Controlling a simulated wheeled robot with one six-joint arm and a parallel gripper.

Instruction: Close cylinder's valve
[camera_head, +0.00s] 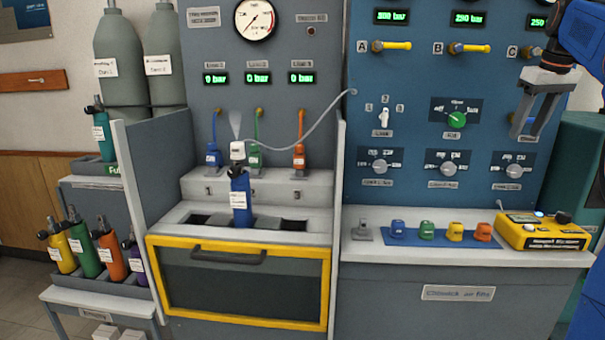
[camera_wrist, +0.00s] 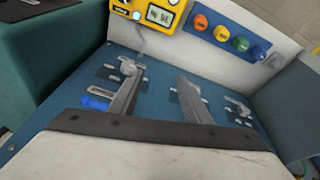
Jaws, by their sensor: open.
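A blue cylinder (camera_head: 240,206) with a white label stands upright in the middle of the bench above the yellow-framed drawer. A white fitting (camera_head: 237,149) sits at its top, with a thin grey hose running from it up to the right. A pale cone shows just above the fitting. My gripper (camera_head: 530,128) is open and empty in front of the blue panel at the right, far from the blue cylinder. In the wrist view my gripper (camera_wrist: 157,80) has its two fingers apart over the blue panel; the cylinder does not show there.
The blue panel (camera_head: 400,85) carries knobs and yellow handles. A yellow device (camera_head: 540,232) and several coloured caps (camera_head: 426,230) lie on the right ledge. The yellow-framed drawer (camera_head: 240,285) is shut. Several cylinders (camera_head: 110,250) stand in a rack at the left. A grey divider (camera_head: 338,180) separates the bays.

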